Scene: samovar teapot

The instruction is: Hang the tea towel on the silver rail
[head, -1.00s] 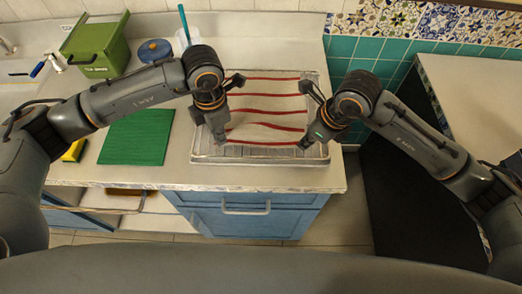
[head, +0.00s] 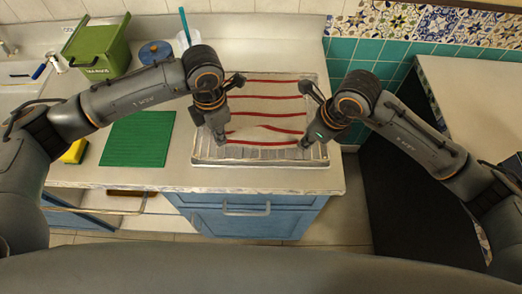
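The tea towel (head: 262,105), white with red stripes, lies spread with a slight ripple on a pale, shallow tray (head: 260,160) on the counter. My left gripper (head: 229,109) is at the towel's left edge, its two fingers spread wide. My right gripper (head: 307,113) is at the right edge, also with fingers spread. I cannot tell whether the fingertips touch the cloth. A thin rail (head: 100,211) runs in front of the open cupboard at the lower left. A silver handle (head: 246,211) is on the blue drawer.
A green mat (head: 138,138) lies left of the tray. A green bin (head: 97,47), a blue-lidded pot (head: 155,51) and a yellow sponge (head: 75,151) are further left. A dark gap separates the counter from another worktop (head: 475,100) at right.

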